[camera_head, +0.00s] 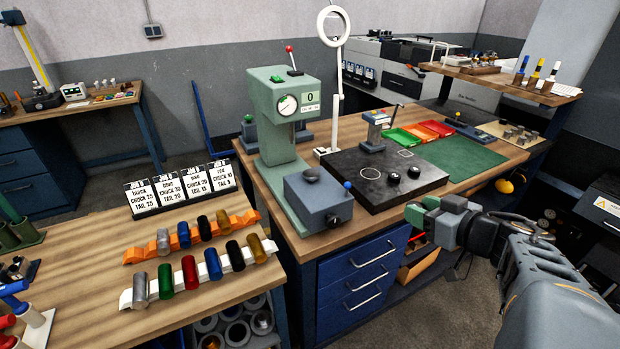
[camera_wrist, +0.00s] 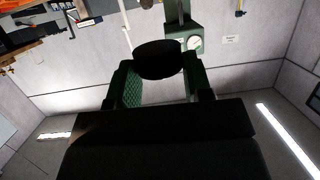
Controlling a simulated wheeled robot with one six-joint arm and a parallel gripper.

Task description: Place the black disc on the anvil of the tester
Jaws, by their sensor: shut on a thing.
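My gripper (camera_head: 416,214) is at the right in the head view, in front of the bench's right part, with green fingers. In the wrist view the black disc (camera_wrist: 158,58) sits between the fingertips, and the gripper is shut on it. I cannot make out the disc in the head view. The green tester (camera_head: 284,128), with a dial and a "0" display, stands on the bench, to the left of my gripper and apart from it. A grey-blue box (camera_head: 322,203) with a dark round piece on top is at its front. I cannot clearly identify the anvil.
A black plate (camera_head: 400,190) with two dark balls lies right of the tester. A ring lamp (camera_head: 334,27) rises beside the tester. Racks of coloured cylinders (camera_head: 189,271) are on the left table.

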